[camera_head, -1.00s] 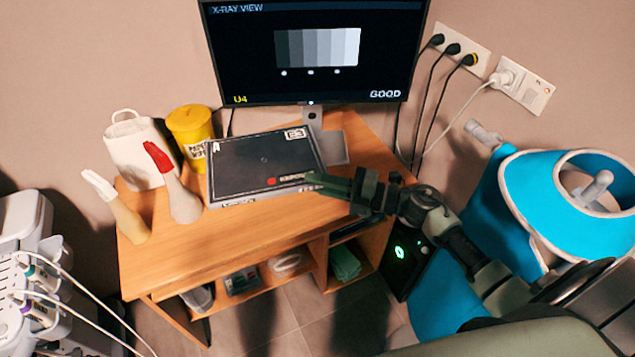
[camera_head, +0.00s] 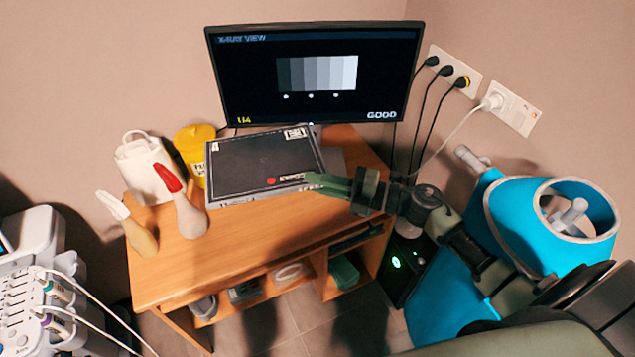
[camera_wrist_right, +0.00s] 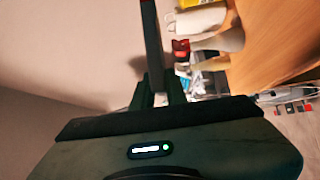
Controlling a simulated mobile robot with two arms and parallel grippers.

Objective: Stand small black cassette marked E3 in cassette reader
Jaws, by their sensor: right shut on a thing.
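A flat black cassette (camera_head: 262,163) with a light edge shows in the head view, its face turned up, with a label at its top right corner and a red dot near its front edge. My right gripper (camera_head: 322,183) is shut on the cassette's right front edge and holds it over the back of the wooden desk. In the right wrist view the cassette (camera_wrist_right: 151,45) shows edge-on as a thin dark strip between the fingers (camera_wrist_right: 157,88). I cannot make out a cassette reader. My left gripper is not in view.
A monitor (camera_head: 315,75) stands behind the cassette. A white container (camera_head: 147,170), a yellow tub (camera_head: 190,148) and two hand-like models (camera_head: 186,208) (camera_head: 134,230) stand at the desk's left. The desk's front (camera_head: 235,235) is clear. A blue apron-like thing (camera_head: 510,225) is at right.

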